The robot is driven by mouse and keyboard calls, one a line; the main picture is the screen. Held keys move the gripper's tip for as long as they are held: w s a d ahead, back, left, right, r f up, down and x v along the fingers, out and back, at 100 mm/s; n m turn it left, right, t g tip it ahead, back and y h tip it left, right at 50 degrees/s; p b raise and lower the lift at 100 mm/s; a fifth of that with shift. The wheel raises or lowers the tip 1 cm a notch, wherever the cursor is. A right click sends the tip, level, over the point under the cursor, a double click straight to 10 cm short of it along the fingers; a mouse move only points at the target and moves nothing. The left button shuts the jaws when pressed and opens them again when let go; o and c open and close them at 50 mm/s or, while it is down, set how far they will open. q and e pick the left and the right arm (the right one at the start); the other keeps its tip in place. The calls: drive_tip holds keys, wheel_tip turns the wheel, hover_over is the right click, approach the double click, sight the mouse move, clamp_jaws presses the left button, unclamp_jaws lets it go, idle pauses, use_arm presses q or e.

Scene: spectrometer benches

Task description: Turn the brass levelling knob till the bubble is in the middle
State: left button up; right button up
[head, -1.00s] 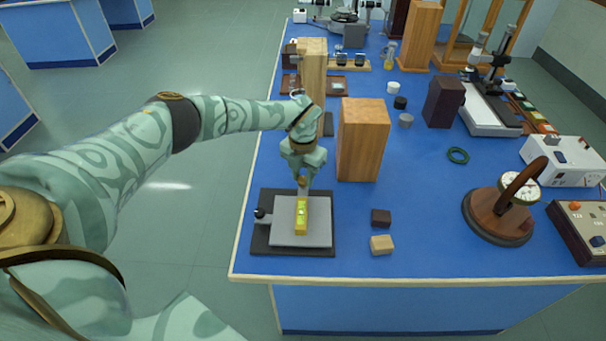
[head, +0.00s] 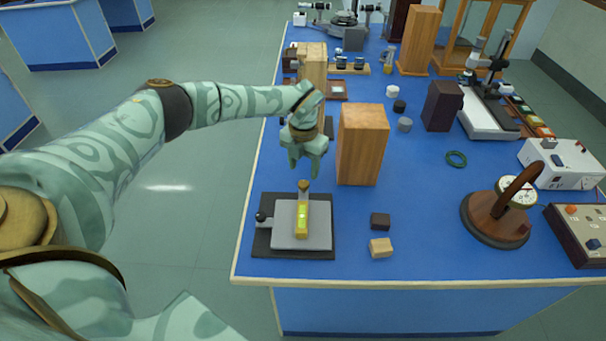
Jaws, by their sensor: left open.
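The levelling plate (head: 287,238) is a grey square on a dark base near the front left edge of the blue bench. A yellow-green level vial (head: 301,224) lies on it, lengthwise to the view; its bubble is too small to place surely. The brass levelling knob (head: 304,187) stands upright at the plate's far edge, behind the vial. My left gripper (head: 305,169) is open and empty, pointing down above and just behind the knob, apart from it. My right gripper is not in view.
A tall wooden block (head: 362,145) stands close to the right of my left gripper. A dark small block (head: 380,221) and a pale small block (head: 380,248) lie right of the plate. A round dial instrument (head: 497,216) stands further right.

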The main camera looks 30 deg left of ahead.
sight(303, 183)
use_arm(q)
wheel_tip(303, 183, up, 11)
drive_tip(key=p, duration=0.1)
drive_tip(key=shift+p, duration=0.35)
